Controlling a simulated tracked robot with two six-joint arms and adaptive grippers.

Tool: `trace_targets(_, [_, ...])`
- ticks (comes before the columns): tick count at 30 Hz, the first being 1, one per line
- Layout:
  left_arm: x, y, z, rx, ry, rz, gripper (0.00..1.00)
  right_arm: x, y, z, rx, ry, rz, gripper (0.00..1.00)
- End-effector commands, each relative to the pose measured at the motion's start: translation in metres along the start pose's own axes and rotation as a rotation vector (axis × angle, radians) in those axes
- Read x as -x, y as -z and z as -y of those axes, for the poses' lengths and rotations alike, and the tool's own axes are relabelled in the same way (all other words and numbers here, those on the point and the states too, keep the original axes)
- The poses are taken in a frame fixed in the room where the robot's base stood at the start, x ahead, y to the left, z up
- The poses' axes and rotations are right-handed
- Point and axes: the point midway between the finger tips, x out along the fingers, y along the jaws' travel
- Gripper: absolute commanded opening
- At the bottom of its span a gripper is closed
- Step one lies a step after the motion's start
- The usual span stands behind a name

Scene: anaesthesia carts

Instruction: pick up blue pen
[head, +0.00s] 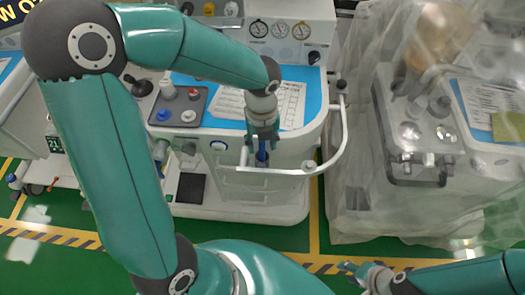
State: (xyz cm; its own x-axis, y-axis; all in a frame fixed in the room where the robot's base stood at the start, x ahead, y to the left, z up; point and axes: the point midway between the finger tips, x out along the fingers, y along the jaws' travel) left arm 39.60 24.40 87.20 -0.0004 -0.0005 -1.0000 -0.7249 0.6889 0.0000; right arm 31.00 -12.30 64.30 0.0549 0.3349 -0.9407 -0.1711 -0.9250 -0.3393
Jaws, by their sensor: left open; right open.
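A blue, upright object that looks like the blue pen (262,157) shows at the front edge of the middle cart (240,184), just by the cart's handrail. My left gripper (263,142) points down over it, with its fingers around or just in front of the blue piece; I cannot tell which. The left gripper is open, and its fingers hide the upper part of the blue piece. My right gripper (352,270) is open and empty, low over the green floor at the bottom right, well away from the cart.
A printed sheet (290,105) lies on the cart's blue top, beside a dark tray (180,104) with several knobs. The white handrail (338,140) curves around the front right corner. A plastic-draped cart (410,150) stands to the right.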

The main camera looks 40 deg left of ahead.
Motion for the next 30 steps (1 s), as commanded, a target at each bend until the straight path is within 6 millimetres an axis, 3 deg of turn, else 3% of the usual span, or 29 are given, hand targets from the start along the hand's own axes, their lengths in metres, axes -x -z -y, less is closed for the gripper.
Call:
trace_targets(9, [-0.008, 0.0004, 0.0003, 0.0, 0.001, 0.0, 0.46, -0.0006, 0.0, -0.0002, 0.0, 0.0, 0.0, 0.43])
trace_targets(18, [-0.0078, 0.0003, 0.0005, 0.0, 0.001, 0.0, 0.0, -0.0007, 0.0, -0.0002, 0.0, 0.0, 0.0, 0.43])
trace_targets(30, [-0.0051, 0.0, 0.0006, 0.0, 0.002, 0.001, 0.0, -0.0002, 0.0, -0.0001, 0.0, 0.0, 0.0, 0.43])
